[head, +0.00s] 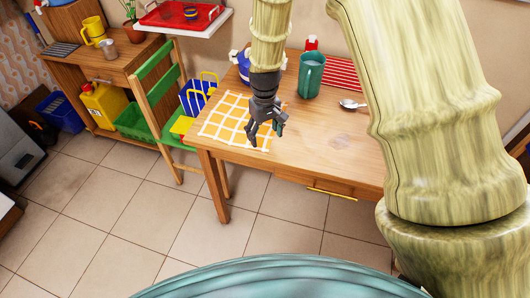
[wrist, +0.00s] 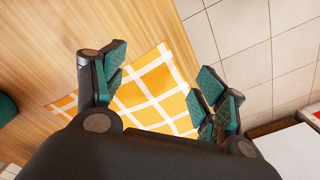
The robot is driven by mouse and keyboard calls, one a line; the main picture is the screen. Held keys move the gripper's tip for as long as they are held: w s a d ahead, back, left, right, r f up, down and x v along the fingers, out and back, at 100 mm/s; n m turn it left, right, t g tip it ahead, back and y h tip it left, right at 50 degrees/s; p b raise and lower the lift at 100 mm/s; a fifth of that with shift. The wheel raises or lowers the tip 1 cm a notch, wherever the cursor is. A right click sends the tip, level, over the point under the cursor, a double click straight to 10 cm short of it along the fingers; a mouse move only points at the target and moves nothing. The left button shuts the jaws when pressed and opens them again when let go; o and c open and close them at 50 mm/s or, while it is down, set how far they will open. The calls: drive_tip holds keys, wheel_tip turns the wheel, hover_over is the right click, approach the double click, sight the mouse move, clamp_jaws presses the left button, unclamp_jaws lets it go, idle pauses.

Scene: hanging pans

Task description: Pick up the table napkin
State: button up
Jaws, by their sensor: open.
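The table napkin (head: 226,119) is orange with a white grid and lies flat on the wooden table's left front corner. In the wrist view the napkin (wrist: 157,86) shows between and below my fingers, partly hidden by the gripper body. My gripper (head: 266,130) is open and empty, over the napkin's right part in the head view. In the wrist view the teal finger pads (wrist: 163,92) stand wide apart on either side of the napkin. I cannot tell the exact height of the fingertips above it.
A teal pitcher (head: 311,75), a spoon (head: 352,104) and a red striped cloth (head: 344,73) are on the table (head: 325,150). A blue and white pot (head: 241,64) stands behind the napkin. A green chair (head: 154,75) with a blue basket (head: 197,95) is at the left. The table's front middle is clear.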

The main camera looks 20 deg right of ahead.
sight(265, 149)
drive_tip(key=shift+w+f+b, duration=0.1)
drive_tip(key=shift+f+b, duration=0.25)
drive_tip(key=shift+f, duration=0.5)
drive_tip(key=shift+s+f+b, duration=0.2)
drive_tip(key=shift+f+b, duration=0.1)
drive_tip(key=shift+b, duration=0.1)
drive_tip(key=shift+s+f, duration=0.15)
drive_tip(key=shift+s, duration=0.1)
drive_tip(key=shift+f, duration=0.35)
drive_tip(key=shift+w+f+b, duration=0.25)
drive_tip(key=shift+f+b, duration=0.05)
drive_tip(key=shift+f, duration=0.45)
drive_tip(key=shift+s+r, duration=0.15)
drive_tip(key=shift+s, duration=0.05)
drive_tip(key=shift+f, duration=0.35)
drive_tip(key=shift+c, duration=0.5)
